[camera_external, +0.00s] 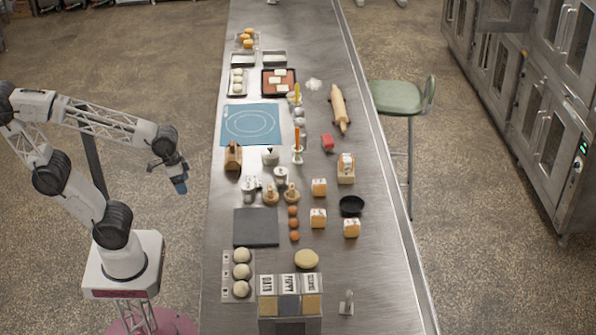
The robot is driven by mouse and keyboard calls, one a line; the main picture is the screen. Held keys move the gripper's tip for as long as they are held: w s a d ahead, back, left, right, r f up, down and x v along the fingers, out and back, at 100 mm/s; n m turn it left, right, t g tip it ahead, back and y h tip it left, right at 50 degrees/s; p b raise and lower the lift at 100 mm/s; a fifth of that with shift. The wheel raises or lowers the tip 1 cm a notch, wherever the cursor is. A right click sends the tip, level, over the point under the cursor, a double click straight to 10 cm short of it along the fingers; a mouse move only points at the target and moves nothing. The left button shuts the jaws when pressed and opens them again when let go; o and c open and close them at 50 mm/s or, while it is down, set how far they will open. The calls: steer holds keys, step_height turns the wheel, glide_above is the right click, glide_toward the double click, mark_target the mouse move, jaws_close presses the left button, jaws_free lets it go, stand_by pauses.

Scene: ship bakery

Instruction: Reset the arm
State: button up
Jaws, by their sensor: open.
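My arm stands on its white base at the left of the metal table (375,260). My gripper (181,188) hangs in the air beside the table's left edge and points down. It holds nothing that I can see. Its jaws are open, though the fingers are small in this view. The gripper is apart from the table and everything on it.
Nearest my gripper on the table are a brown wooden holder (233,157), a blue mat (251,125) and a dark grey slab (256,228). A labelled box (290,306) and dough balls (241,272) sit in front. A green stool (396,97) stands right. The floor around the gripper is clear.

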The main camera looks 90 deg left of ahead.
steer(key=shift+s+a+f+m+y, duration=0.15)
steer(key=shift+s+a+m+y, duration=0.15)
steer(key=shift+s, duration=0.3)
steer(key=shift+s+a+f+m+y, duration=0.2)
steer(key=shift+s+m, duration=0.1)
steer(key=shift+s, duration=0.3)
